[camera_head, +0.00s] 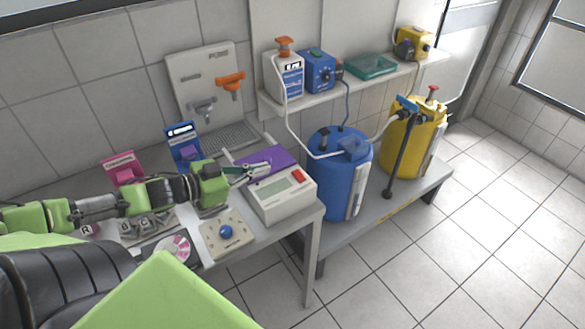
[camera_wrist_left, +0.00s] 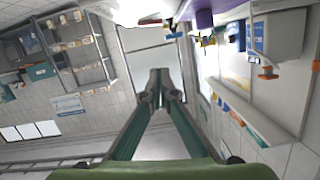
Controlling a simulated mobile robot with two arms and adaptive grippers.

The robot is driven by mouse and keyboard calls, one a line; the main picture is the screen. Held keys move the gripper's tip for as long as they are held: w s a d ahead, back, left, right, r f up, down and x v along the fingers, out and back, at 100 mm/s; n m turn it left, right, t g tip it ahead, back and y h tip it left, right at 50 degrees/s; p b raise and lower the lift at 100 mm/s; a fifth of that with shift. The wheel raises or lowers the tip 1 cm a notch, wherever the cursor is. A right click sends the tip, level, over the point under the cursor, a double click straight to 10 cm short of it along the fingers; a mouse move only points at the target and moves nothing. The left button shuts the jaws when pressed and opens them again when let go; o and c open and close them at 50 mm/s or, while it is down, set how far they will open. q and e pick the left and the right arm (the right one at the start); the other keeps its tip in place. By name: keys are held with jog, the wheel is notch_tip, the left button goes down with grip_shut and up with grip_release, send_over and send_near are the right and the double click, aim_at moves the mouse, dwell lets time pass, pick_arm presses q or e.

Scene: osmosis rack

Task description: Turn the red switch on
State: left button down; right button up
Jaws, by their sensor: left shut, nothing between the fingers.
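The red switch (camera_head: 298,175) is on the top right of a pale grey device with a small display (camera_head: 278,194). My left gripper (camera_head: 266,169) comes in from the left, just above the purple top at the back of the device. Its fingers are shut and empty, and the tips are to the left of the red switch, with a gap between. In the left wrist view the fingertips (camera_wrist_left: 158,86) meet in the middle. I cannot make out the red switch there. My right gripper is not in view.
A blue drum (camera_head: 338,180) and a yellow drum (camera_head: 408,148) stand on a low bench to the right. A panel with a blue knob (camera_head: 225,232) lies in front of the gripper. A wall shelf holds bottles and a teal tray (camera_head: 370,68). Floor at right is clear.

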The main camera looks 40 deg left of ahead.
aim_at(290, 179)
pick_arm(q)
jog(key=shift+s, duration=0.15)
jog(key=shift+b+x, duration=0.45)
jog(key=shift+x, duration=0.85)
jog(key=shift+b+x, duration=0.35)
jog(key=shift+x, duration=3.4)
jog(key=shift+a+f+p, duration=0.1)
jog(key=shift+f+p, duration=0.05)
jog(key=shift+f, duration=0.85)
jog(key=shift+a+f+p, duration=0.15)
jog(key=shift+f, duration=0.8)
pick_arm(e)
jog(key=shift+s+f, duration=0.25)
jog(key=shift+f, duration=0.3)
